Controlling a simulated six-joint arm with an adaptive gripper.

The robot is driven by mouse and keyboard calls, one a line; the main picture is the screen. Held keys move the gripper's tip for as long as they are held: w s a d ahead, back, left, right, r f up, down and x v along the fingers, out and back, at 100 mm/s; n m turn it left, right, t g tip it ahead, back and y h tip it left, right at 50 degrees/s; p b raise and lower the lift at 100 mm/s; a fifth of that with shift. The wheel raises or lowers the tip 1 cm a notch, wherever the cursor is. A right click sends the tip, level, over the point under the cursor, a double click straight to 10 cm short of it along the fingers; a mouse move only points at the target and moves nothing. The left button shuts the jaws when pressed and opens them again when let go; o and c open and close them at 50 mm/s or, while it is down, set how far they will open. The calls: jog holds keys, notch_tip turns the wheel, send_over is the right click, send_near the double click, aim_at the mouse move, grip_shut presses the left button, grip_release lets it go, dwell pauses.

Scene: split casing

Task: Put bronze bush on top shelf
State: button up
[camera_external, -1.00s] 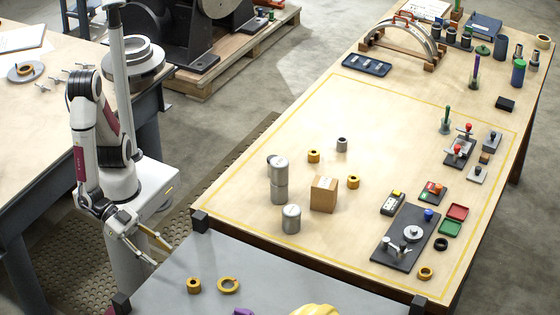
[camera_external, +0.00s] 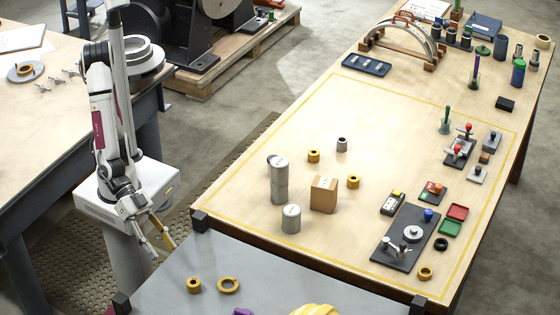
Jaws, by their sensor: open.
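Several bronze-coloured bushes are in view, and I cannot tell which one the task means. One bronze bush (camera_external: 313,156) and another bronze bush (camera_external: 353,181) stand on the wooden table. A third bronze bush (camera_external: 193,285) and a flatter bronze ring (camera_external: 228,285) lie on a grey surface (camera_external: 270,268) with black corner posts, in front. This may be the top shelf; I cannot be sure. My gripper (camera_external: 163,249) points down beside the left end of the grey surface, open and empty, apart from all the bushes.
Grey cylinders (camera_external: 279,182) and a cardboard box (camera_external: 324,195) stand mid-table. A dark plate with fittings (camera_external: 408,240) lies at the right. A purple part (camera_external: 243,311) and a yellow part (camera_external: 315,309) sit at the front edge. The far middle of the table is clear.

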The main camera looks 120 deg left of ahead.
jog(key=s+a+r+m+g+h, duration=0.1)
jog(key=s+a+r+g, duration=0.25)
jog(key=a+r, duration=0.45)
jog(key=s+a+g+y, duration=0.2)
jog(key=s+a+y, duration=0.2)
jog(key=s+a, duration=1)
jog(key=a, duration=0.4)
jog(key=shift+s+f+n, duration=0.25)
jog(key=shift+s+n, duration=0.05)
jog(key=shift+n, duration=0.1)
